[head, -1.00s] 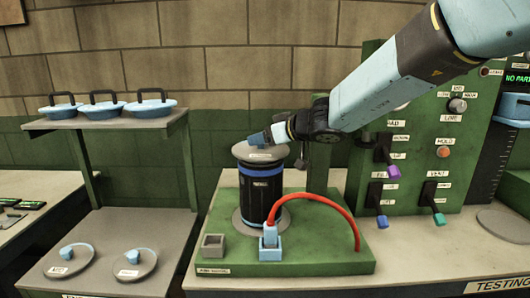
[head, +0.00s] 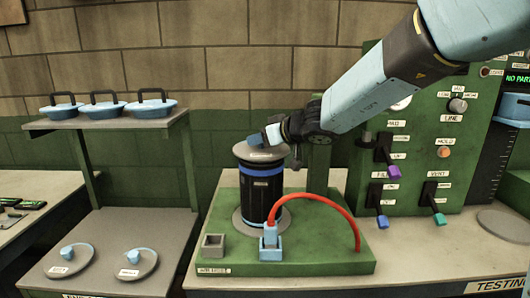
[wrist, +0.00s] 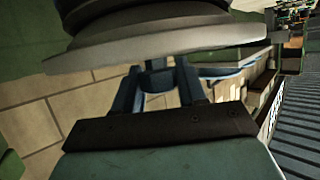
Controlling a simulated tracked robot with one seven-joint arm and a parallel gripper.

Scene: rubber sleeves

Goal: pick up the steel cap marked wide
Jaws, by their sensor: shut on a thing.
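A grey steel cap (head: 258,153) sits on top of the upright black cylinder (head: 262,190) with the blue band. My gripper (head: 270,134) is at the top of this cap and is shut on its handle, its blue fingers hiding most of it. In the wrist view the fingers (wrist: 160,80) close beneath a broad grey disc (wrist: 150,52). The label on the cap is too small to read. Two more grey caps with blue knobs, a left one (head: 80,266) and a right one (head: 147,268), lie on the left bench; their labels are unreadable.
A red hose (head: 330,203) arcs from a blue socket (head: 271,248) beside the cylinder. A green panel with levers (head: 386,148) stands close on the right. Blue lidded pans (head: 107,105) stand on a shelf at the left. There is open space above the left bench.

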